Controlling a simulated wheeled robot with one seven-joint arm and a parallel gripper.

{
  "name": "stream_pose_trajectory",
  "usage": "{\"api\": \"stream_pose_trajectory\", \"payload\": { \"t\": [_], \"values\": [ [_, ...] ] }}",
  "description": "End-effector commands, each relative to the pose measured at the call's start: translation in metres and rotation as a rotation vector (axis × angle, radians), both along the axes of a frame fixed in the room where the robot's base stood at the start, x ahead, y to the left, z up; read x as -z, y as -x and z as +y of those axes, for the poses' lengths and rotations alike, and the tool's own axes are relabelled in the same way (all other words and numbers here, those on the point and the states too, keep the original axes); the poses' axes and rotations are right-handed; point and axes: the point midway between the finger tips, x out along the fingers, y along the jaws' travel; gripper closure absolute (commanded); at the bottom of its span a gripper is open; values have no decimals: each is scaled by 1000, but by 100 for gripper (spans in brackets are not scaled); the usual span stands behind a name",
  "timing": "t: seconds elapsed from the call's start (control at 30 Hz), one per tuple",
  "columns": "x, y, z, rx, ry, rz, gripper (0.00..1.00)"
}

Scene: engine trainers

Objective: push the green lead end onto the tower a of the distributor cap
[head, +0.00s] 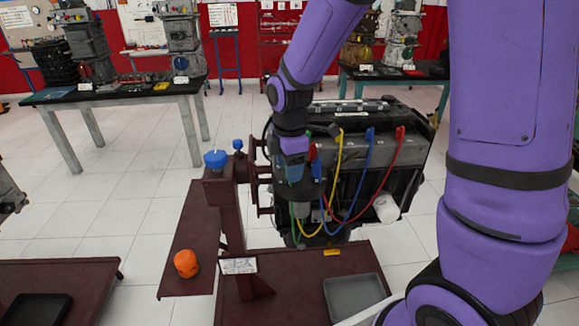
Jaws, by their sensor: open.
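An engine (395,165) hangs on a dark red stand in the middle of the head view. A green lead (293,217) shows as a short stretch low on the engine's left side, below my gripper. I cannot make out its free end. My gripper (293,185) is open, pointing down in front of the engine's left part. Its fingertips are small and dark against the engine. The distributor cap is hard to tell from the dark engine; the coloured leads run down and together below and right of my gripper. I cannot make out tower a.
Yellow (340,165), blue (370,160) and red (398,155) leads loop across the engine front. A blue knob (215,159) tops the stand. An orange object (186,263) sits on the stand's left plate. A grey tray (372,284) lies below the engine.

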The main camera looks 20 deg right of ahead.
Motion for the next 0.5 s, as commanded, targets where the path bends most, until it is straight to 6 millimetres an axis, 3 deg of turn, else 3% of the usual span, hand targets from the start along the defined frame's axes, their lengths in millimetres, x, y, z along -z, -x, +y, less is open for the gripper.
{"api": "stream_pose_trajectory", "payload": {
  "t": [0.5],
  "values": [
    [-84,-1,-1,1,-1,-5,47]
  ]
}}
